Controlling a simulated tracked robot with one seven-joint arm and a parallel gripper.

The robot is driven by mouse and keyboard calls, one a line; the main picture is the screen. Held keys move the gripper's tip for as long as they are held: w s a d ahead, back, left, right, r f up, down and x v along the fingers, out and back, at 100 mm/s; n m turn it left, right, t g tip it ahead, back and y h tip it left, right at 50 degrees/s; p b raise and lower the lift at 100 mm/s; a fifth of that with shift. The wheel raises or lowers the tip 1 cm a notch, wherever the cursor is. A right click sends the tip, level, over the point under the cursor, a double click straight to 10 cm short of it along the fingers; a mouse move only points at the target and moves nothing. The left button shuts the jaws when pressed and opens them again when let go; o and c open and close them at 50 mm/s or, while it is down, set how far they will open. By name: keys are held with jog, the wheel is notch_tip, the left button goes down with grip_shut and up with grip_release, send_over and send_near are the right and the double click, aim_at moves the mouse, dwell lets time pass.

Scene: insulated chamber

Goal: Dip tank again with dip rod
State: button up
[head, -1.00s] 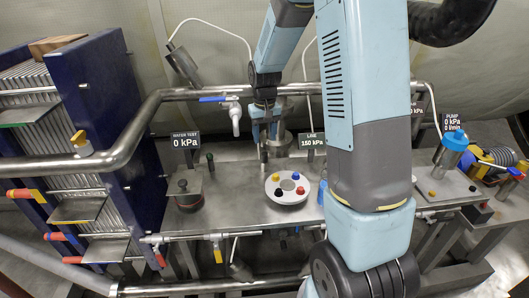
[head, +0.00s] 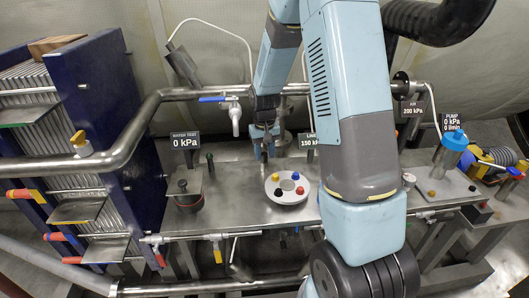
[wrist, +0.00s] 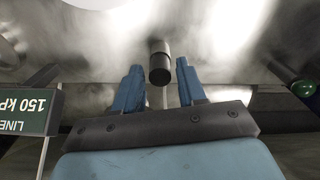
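My gripper (head: 264,152) points down over the back middle of the steel bench, left of the LINE sign. In the wrist view its two blue fingers (wrist: 159,78) stand apart. A dark, round-ended cylinder on a thin grey shaft, which looks like the dip rod (wrist: 160,62), shows between the fingertips, with gaps visible on both sides. In the head view I cannot make out the rod clearly against the gripper. A steel vessel, possibly the tank (head: 284,145), stands just behind the gripper, partly hidden; I cannot tell whether the rod is in it.
A white disc with coloured knobs (head: 286,202) sits in front of the gripper. The LINE 150 kPa sign (head: 309,141) is close on the right. A green-topped post (head: 210,160) and the water test pot (head: 189,203) stand left. A steel pipe (head: 200,92) runs behind.

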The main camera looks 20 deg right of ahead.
grip_shut()
dwell(0.3)
